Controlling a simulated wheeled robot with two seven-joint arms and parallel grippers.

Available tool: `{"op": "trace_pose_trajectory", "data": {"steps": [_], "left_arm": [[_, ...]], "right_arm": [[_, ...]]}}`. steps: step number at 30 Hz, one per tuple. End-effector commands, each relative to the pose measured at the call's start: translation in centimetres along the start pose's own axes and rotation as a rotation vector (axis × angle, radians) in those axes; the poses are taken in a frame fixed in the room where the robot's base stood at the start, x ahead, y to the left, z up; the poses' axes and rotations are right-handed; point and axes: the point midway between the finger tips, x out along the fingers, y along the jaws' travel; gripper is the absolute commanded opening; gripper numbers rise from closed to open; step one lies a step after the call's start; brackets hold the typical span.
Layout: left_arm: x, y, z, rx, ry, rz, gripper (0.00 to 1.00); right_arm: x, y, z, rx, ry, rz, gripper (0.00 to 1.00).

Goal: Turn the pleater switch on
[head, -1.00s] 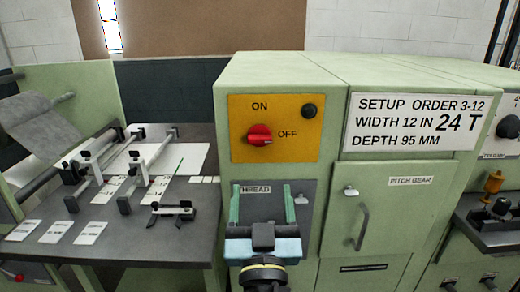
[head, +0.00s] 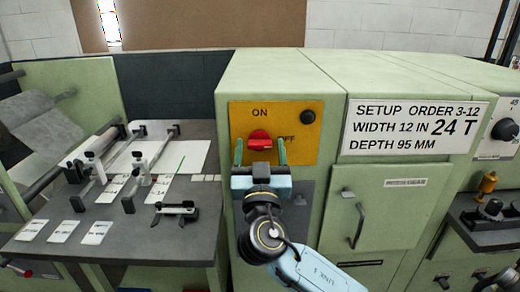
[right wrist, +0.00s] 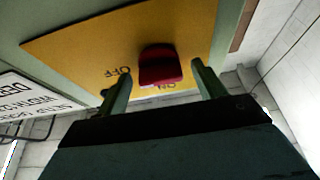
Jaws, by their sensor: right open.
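The red rotary switch (head: 260,140) sits on a yellow plate (head: 276,112) marked ON above and OFF to the right. Its knob points sideways, its white mark toward OFF as far as I can tell. My right gripper (head: 260,153) is open, its two green fingers pointing up on the left and right of the knob's lower part. In the right wrist view the red switch (right wrist: 160,66) shows between the open fingers (right wrist: 162,82), with a gap on each side. Whether a finger touches it I cannot tell. My left gripper is not in view.
A dark round button (head: 307,117) is on the plate's upper right. A white setup sign (head: 414,127) and a pitch gear door (head: 372,215) with a handle are to the right. A grey table (head: 130,235) with rails and cards stands left.

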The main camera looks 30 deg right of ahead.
Motion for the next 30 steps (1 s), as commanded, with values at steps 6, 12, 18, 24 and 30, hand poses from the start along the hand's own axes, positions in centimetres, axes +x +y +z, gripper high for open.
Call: {"op": "trace_pose_trajectory", "data": {"steps": [6,12,18,24,30], "left_arm": [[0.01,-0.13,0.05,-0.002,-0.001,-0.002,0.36],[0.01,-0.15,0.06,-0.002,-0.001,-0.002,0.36],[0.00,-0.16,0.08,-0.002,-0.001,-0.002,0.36],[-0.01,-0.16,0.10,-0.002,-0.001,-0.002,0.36],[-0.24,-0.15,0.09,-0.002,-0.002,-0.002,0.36]], "right_arm": [[-0.04,0.00,0.01,0.000,0.000,0.000,0.52],[-0.05,0.00,0.00,0.000,0.000,0.000,0.26],[-0.06,0.02,0.01,-0.009,0.000,-0.003,0.24],[-0.10,0.08,0.06,-0.068,-0.002,-0.028,0.24],[-0.07,0.20,0.03,-0.194,-0.003,-0.080,0.24]]}}
